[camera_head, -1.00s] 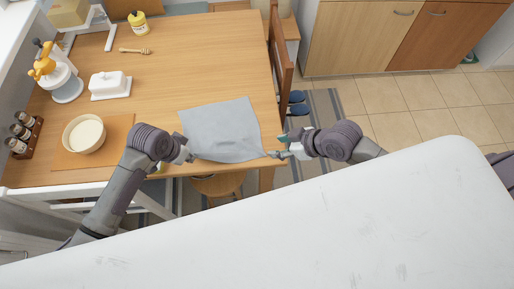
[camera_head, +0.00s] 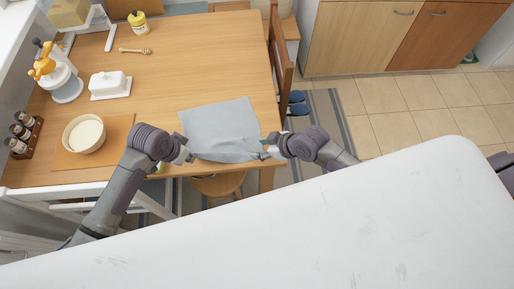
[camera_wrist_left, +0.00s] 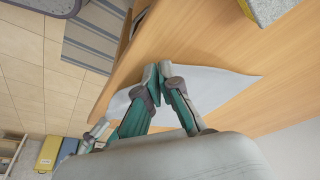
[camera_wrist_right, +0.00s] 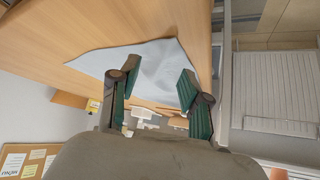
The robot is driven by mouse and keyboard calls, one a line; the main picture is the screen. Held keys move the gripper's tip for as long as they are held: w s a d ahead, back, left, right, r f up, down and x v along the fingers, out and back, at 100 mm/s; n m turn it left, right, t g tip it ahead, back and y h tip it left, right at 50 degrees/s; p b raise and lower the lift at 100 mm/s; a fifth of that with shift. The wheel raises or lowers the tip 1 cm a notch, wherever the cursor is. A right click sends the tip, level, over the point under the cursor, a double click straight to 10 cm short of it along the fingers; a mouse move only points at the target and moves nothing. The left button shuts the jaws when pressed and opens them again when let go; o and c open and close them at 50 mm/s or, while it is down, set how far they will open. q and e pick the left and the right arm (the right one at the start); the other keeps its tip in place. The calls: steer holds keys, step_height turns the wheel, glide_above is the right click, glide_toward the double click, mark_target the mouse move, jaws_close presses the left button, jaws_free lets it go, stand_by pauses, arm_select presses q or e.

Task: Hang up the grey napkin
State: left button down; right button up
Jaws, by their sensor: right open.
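The grey napkin (camera_head: 218,118) lies at the near right part of the wooden table, its near edge rumpled between my two grippers. My left gripper (camera_head: 187,154) is at its near left corner; in the left wrist view its fingertips (camera_wrist_left: 157,72) are together on the cloth (camera_wrist_left: 205,85). My right gripper (camera_head: 267,150) is at the near right corner. In the right wrist view its fingers (camera_wrist_right: 158,76) are apart, with the napkin (camera_wrist_right: 150,58) between and beyond them. The exact contact on the right is unclear.
On the wooden table (camera_head: 200,60) stand a bowl (camera_head: 84,134) on a board, a butter dish (camera_head: 109,84), an orange-topped dispenser (camera_head: 62,80) and spice jars (camera_head: 22,133). A chair (camera_head: 281,60) stands at the right edge. The table's middle is clear.

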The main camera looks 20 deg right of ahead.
steer(key=shift+f, duration=0.1)
steer(key=shift+x, duration=1.15)
steer(key=shift+s+f, duration=0.1)
steer(key=shift+s, duration=0.05)
jaws_close()
steer(key=shift+s+f, duration=0.1)
steer(key=shift+s, duration=0.05)
stand_by(0.9)
steer(key=shift+w+r, duration=0.15)
steer(key=shift+r, duration=1.2)
steer(key=shift+w+r, duration=0.15)
steer(key=shift+r, duration=1.25)
